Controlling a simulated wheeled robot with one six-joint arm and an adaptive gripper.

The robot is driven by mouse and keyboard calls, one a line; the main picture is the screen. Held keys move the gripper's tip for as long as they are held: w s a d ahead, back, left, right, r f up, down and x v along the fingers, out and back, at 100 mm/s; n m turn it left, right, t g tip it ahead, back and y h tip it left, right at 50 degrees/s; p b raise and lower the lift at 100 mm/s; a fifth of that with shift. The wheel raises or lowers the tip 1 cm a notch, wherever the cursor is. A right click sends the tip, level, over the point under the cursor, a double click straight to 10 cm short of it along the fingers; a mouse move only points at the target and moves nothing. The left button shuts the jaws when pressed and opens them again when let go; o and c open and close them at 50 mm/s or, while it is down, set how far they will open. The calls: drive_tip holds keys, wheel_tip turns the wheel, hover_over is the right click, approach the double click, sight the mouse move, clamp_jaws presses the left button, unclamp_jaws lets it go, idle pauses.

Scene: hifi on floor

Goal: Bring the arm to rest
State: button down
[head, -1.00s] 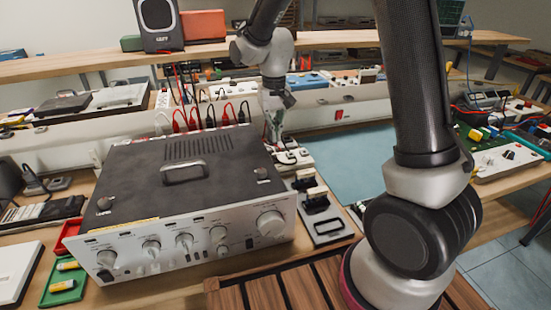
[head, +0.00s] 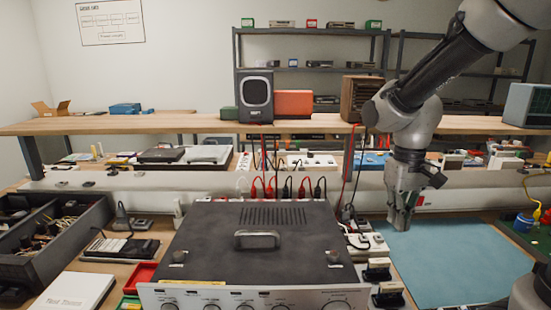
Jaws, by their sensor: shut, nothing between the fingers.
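My gripper (head: 400,222) hangs from my arm at the right of the head view, fingers pointing down. It is shut and holds nothing.
A blue mat (head: 455,260) lies right of the amplifier, mostly bare. Black and red plugs (head: 287,188) stand behind the amplifier. A raised shelf (head: 180,122) carries a speaker (head: 256,97) and an orange box (head: 293,104). A parts tray (head: 62,262) is at left.

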drive_tip(key=s+d+r+m+t, duration=0.1)
drive_tip(key=s+d+r+t, duration=0.1)
drive_tip(key=s+d+r, duration=0.2)
drive_tip(key=s+d+r+m+t, duration=0.1)
drive_tip(key=s+d+r+t, duration=0.2)
drive_tip(key=s+r, duration=0.2)
drive_tip(key=s, duration=0.3)
drive_tip(key=shift+s+d+r, duration=0.25)
drive_tip(key=shift+s+d, duration=0.1)
drive_tip(key=shift+d, duration=0.05)
drive_tip(key=w+a+f+m+g, duration=0.1)
drive_tip(key=w+a+f+m, duration=0.2)
drive_tip(key=w+m, duration=0.3)
drive_tip(key=w+a+f+m+g, duration=0.1)
drive_tip(key=w+a+f+m, duration=0.1)
drive_tip(key=w+a+m, duration=0.4)
drive_tip(key=w+a+f+m+g, duration=0.1)
drive_tip(key=w+a+f+m, duration=0.2)
drive_tip(key=w, duration=0.9)
drive_tip(key=a+m, duration=0.1)
drive_tip(key=m, duration=0.2)
drive_tip(key=shift+w+a+f, duration=0.15)
drive_tip(key=shift+a+f, duration=0.1)
drive_tip(key=shift+f, duration=0.1)
